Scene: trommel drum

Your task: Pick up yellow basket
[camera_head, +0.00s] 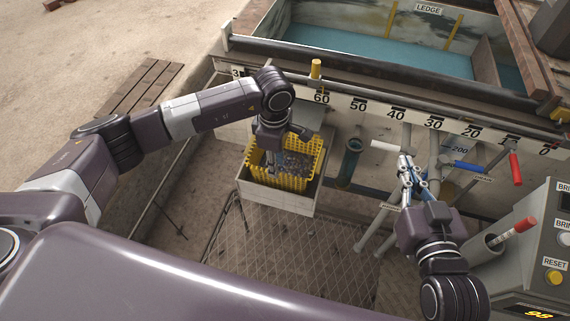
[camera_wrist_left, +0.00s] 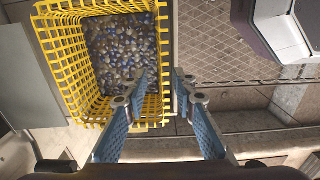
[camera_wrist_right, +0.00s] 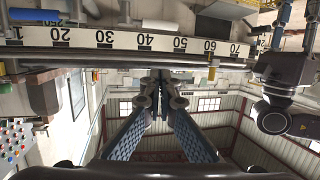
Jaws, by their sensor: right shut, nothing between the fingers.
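The yellow basket (camera_head: 292,178) is a lattice basket full of dark, bluish pebbles. It sits in a pale box below the ruler rail. In the left wrist view the basket (camera_wrist_left: 72,65) fills the upper left. My left gripper (camera_head: 270,165) is over the basket's left side in the head view, its tips partly hidden. In the left wrist view the left gripper (camera_wrist_left: 160,85) is open, with one finger over the basket's inner side and the other just outside its wall. Contact cannot be told. My right gripper (camera_head: 406,163) is shut and empty, well right of the basket (camera_wrist_right: 160,82).
The pale box (camera_head: 263,199) stands around the basket on a diamond-patterned floor. A numbered ruler rail (camera_head: 380,107) runs behind. Levers with blue (camera_head: 470,167) and red (camera_head: 515,168) grips and a control panel (camera_head: 545,235) stand at right. A wooden pallet (camera_head: 140,90) lies at left.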

